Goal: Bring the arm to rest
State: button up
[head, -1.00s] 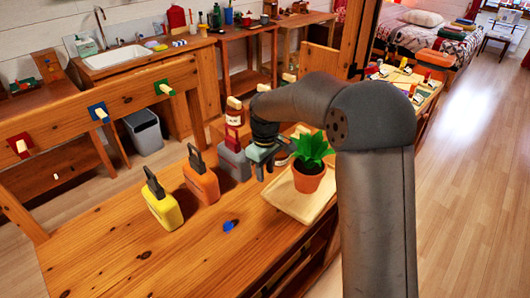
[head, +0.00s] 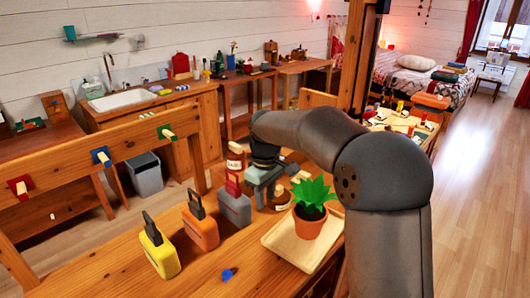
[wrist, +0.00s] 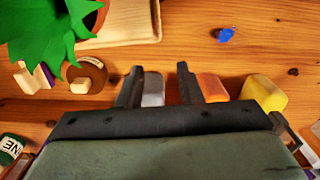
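My arm reaches in from the right of the head view over the wooden table (head: 205,262). My gripper (head: 262,186) is low, just right of the grey padlock-shaped block (head: 234,207) with a red shackle. In the wrist view the two fingers of my gripper (wrist: 159,82) are apart. The grey block (wrist: 153,90) shows beyond them, with bare wood beside it, and I see nothing clamped. The orange padlock-shaped block (head: 201,231) and the yellow one (head: 160,255) stand further left.
A potted plant (head: 311,212) stands on a wooden tray (head: 289,245) close to my arm. Bottles (head: 235,160) stand behind my gripper. A small blue piece (head: 227,274) lies near the front. A rail with coloured pegs (head: 100,157) runs behind the table.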

jog(key=s+d+f+m, duration=0.1)
jog(key=s+d+m, duration=0.2)
jog(key=s, duration=0.7)
jog(key=s+d+f+m, duration=0.1)
jog(key=s+d+m, duration=0.2)
jog(key=s+d, duration=0.3)
jog(key=s+d+f+m, duration=0.1)
jog(key=s+d+m, duration=0.3)
jog(key=s, duration=1.1)
jog(key=shift+d+f, duration=0.35)
jog(key=shift+f, duration=0.05)
